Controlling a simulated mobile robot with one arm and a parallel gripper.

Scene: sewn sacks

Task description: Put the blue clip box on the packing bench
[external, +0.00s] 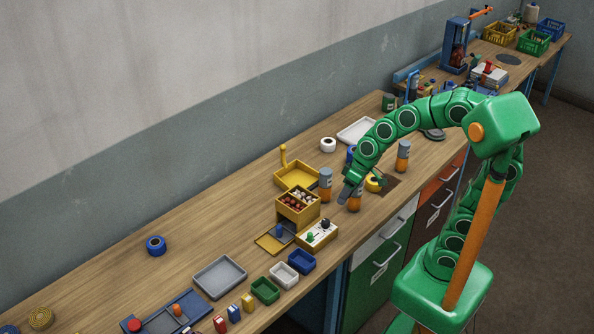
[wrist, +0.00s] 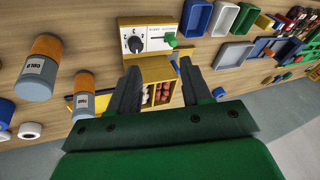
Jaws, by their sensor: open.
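A small upright blue box (external: 234,313) stands near the bench's front edge, between a red one and a yellow one. It fits the blue clip box, though its details are too small to tell. It seems to show in the wrist view (wrist: 278,24) at upper right. My gripper (external: 347,193) is open and empty, above the long wooden bench (external: 200,215) beside orange-and-grey jars, well away from the blue box. In the wrist view its fingers (wrist: 160,65) point towards a yellow divided box (wrist: 160,110). Which surface is the packing bench I cannot tell.
Orange-and-grey jars (external: 325,180) stand close to my gripper. A control box with knobs (external: 317,235) and open blue (external: 302,262), white (external: 284,275) and green (external: 265,290) bins line the front edge. A far bench (external: 485,48) holds crates. The bench's left back is mostly clear.

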